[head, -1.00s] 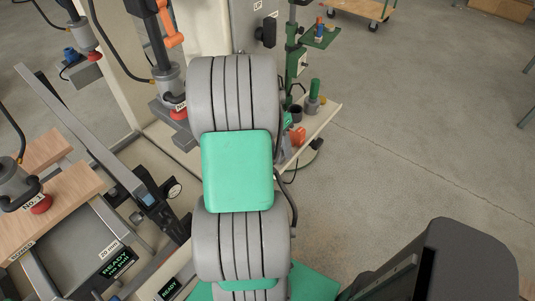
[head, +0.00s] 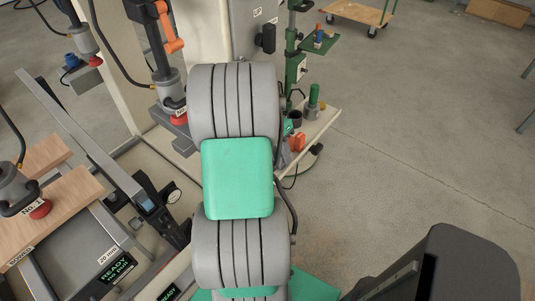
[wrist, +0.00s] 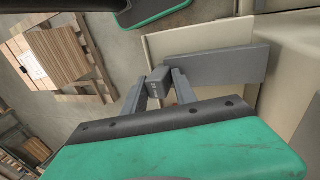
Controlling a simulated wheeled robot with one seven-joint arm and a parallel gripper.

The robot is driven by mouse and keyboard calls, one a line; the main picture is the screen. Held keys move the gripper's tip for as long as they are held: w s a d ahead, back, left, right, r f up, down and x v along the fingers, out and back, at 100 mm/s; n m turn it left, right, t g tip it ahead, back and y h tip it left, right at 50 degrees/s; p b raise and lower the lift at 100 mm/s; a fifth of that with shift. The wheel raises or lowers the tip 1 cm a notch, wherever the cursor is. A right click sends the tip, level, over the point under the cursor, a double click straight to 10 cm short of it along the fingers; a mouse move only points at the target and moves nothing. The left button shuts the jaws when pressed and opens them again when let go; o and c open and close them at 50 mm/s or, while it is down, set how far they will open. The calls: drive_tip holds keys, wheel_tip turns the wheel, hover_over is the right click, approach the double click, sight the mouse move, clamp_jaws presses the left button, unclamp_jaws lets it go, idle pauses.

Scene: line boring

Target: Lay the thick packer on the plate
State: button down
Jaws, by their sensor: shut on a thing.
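My gripper (wrist: 160,88) shows in the wrist view, its two grey fingers reaching away from the green wrist housing. It is shut on a small dark grey block (wrist: 160,78), which looks like the thick packer; faint marking shows on its face. A flat grey bar or plate (wrist: 222,65) lies just beyond the right finger; I cannot tell whether it is the task's plate or whether the block touches it. In the head view my own arm hides the fingertips and the block.
In the head view a cream tray (head: 327,118) right of my arm carries an orange item (head: 297,143) and a green-topped item (head: 314,93). A bench with wooden boards (head: 65,205) stands at the left. Open concrete floor (head: 420,140) lies to the right. The wrist view shows a wooden pallet (wrist: 50,58).

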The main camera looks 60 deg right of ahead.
drive_tip(key=shift+s+a+f, duration=0.15)
drive_tip(key=shift+a+f, duration=0.1)
drive_tip(key=shift+f, duration=0.05)
drive_tip(key=shift+s+p+v, duration=0.2)
drive_tip(key=shift+p+v, duration=0.55)
drive_tip(key=shift+v, duration=0.15)
drive_tip(key=shift+s+p+v, duration=0.2)
drive_tip(key=shift+p+v, duration=0.55)
drive_tip(key=shift+v, duration=0.1)
drive_tip(key=shift+s+p+v, duration=0.15)
drive_tip(key=shift+p+v, duration=0.6)
drive_tip(key=shift+v, duration=0.15)
wheel_tip(320, 180, up, 19)
drive_tip(key=p, duration=0.9)
drive_tip(key=shift+r, duration=0.15)
drive_tip(key=shift+d, duration=0.15)
